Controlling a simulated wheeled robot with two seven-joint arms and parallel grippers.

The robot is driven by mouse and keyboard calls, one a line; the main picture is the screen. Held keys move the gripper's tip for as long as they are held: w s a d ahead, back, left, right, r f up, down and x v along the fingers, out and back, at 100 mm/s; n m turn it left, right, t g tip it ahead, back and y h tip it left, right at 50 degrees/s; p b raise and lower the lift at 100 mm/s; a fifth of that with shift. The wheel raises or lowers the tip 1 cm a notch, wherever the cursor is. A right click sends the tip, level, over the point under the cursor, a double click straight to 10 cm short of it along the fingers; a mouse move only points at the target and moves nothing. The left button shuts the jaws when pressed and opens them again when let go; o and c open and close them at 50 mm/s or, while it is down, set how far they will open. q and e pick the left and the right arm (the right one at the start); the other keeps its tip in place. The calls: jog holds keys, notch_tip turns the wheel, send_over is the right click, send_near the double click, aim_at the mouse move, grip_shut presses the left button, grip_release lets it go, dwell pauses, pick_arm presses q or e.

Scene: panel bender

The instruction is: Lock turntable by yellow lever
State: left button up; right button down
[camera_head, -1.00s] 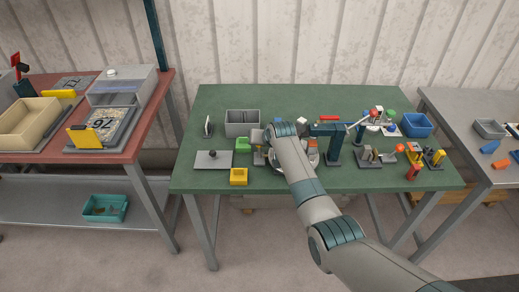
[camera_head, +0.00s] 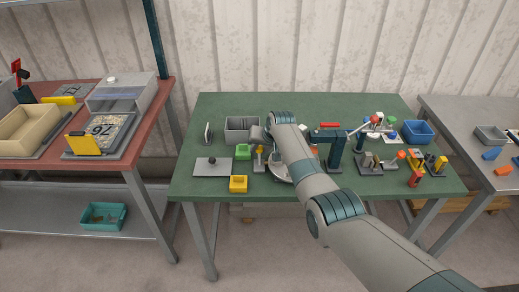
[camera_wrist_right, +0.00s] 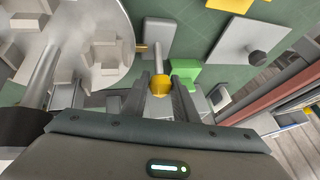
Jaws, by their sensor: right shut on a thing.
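The yellow lever shows in the right wrist view as a grey rod with a yellow ball end (camera_wrist_right: 160,86). In the head view its yellow top (camera_head: 260,149) stands at the left of the turntable. My right gripper (camera_wrist_right: 162,92) is shut on the yellow ball, with one dark finger on each side of it. The grey round turntable (camera_wrist_right: 112,22) is beside the lever in the wrist view. In the head view my right arm covers most of the turntable, and only its front left rim (camera_head: 279,178) shows. My left gripper is not in view.
A green block (camera_head: 243,152), a grey plate with a knob (camera_head: 205,169) and a yellow block (camera_head: 238,184) lie to the left. A grey bin (camera_head: 236,128) stands behind. A dark teal post (camera_head: 335,152) and several small fixtures stand to the right on the green table (camera_head: 210,105).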

jog(key=c, duration=1.4)
grip_release()
jog(key=shift+f, duration=0.1)
jog(key=shift+c, duration=0.2)
jog(key=shift+w, duration=0.1)
jog(key=shift+r, duration=0.2)
jog(key=shift+v, duration=1.1)
jog(key=b+v, duration=0.2)
jog(key=v, duration=1.2)
jog(key=shift+s+r, duration=0.2)
jog(key=shift+r, duration=0.1)
jog(key=shift+d, duration=0.1)
